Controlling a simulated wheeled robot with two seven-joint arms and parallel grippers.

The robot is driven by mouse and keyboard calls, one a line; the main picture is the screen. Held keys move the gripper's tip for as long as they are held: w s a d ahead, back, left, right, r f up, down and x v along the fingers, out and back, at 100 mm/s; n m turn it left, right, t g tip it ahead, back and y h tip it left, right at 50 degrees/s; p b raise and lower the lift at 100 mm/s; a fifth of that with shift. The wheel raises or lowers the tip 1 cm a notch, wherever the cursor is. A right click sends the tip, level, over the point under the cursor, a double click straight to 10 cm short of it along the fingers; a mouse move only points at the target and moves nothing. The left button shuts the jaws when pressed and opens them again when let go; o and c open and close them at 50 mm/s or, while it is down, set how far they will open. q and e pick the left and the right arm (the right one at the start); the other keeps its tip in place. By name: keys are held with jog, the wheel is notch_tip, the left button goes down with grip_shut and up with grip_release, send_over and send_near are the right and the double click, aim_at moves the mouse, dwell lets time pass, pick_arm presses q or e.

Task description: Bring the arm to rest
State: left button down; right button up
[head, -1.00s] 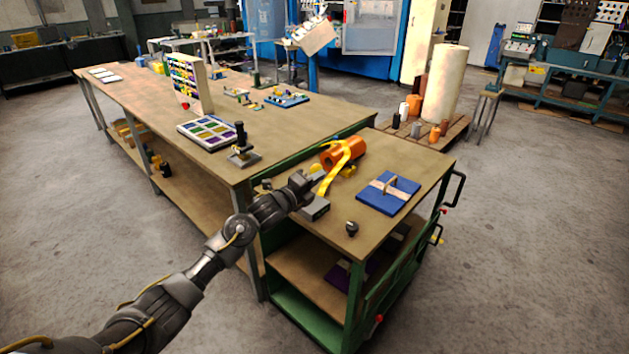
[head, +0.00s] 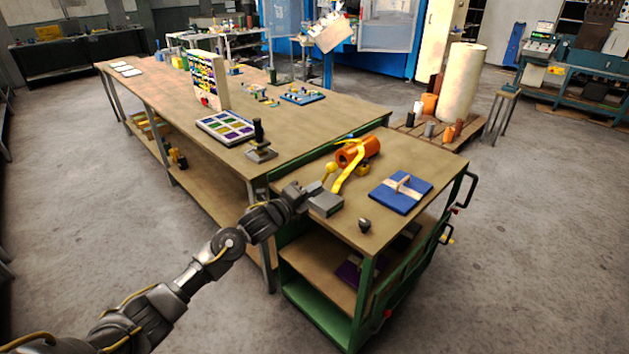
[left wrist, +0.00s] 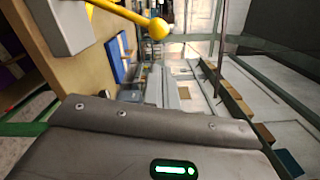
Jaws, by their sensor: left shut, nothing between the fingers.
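My left arm reaches in from the lower left in the head view. Its gripper (head: 305,189) is shut and empty at the left edge of the green-framed cart (head: 420,222). It is close to a grey block (head: 325,204) and a yellow-knobbed lever (head: 329,169); whether it touches either is unclear. The knob (left wrist: 158,28) and the grey block (left wrist: 62,24) also show in the left wrist view, where the fingers are not visible. My right arm does not show.
The cart top also holds an orange roll (head: 358,151) with a yellow strip, a blue board (head: 401,191) and a small dark knob (head: 364,226). A long workbench (head: 200,148) adjoins the cart. Open floor (head: 540,230) lies to the right.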

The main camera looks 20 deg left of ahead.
pick_arm(q)
jog(key=shift+s+a+f, duration=0.1)
jog(key=shift+s+a, duration=0.4)
jog(key=shift+s, duration=0.1)
